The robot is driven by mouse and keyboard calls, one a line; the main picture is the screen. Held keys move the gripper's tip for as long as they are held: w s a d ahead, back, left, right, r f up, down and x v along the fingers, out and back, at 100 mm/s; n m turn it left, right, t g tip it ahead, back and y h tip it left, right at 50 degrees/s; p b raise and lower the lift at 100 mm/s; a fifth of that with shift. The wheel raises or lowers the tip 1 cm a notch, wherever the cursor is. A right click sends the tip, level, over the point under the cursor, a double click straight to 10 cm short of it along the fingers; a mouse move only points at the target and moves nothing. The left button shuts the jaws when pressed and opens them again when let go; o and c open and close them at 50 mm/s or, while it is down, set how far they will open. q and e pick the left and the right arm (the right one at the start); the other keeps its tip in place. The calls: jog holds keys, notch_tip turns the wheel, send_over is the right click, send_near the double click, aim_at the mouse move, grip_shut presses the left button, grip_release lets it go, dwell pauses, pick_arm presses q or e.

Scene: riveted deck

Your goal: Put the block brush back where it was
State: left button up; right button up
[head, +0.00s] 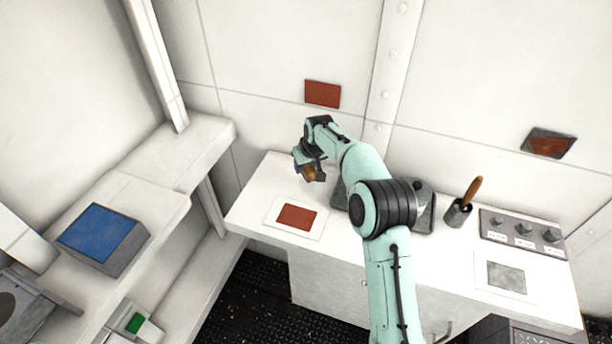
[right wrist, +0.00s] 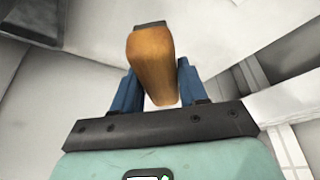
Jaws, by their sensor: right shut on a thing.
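The block brush (head: 309,174) shows as a small brown wooden piece in my right gripper (head: 312,168), above the left end of the white counter. In the right wrist view the brush (right wrist: 151,62) is an orange-brown wooden block with a dark far end. The blue fingers of the right gripper (right wrist: 151,88) are shut on its two sides. A white card with a red rectangle (head: 296,217) lies on the counter just below and left of the gripper in the picture. My left gripper is not in view.
A grey tray (head: 427,216) is partly hidden behind my right arm. A dark cup (head: 457,214) holds a wooden-handled tool (head: 472,190). A knob panel (head: 522,234) and a card with a grey square (head: 507,279) are at right. A blue-topped box (head: 103,237) stands on the left bench.

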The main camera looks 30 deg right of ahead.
notch_tip(320, 180, down, 4)
jog(key=shift+s+f, duration=0.1)
jog(key=shift+f, duration=0.15)
jog(key=shift+f, duration=0.15)
jog(key=o, duration=1)
jog(key=shift+r, duration=0.35)
jog(key=b+v, duration=0.1)
jog(key=v, duration=1)
jog(key=shift+s+r, duration=0.15)
jog(key=shift+r, duration=0.15)
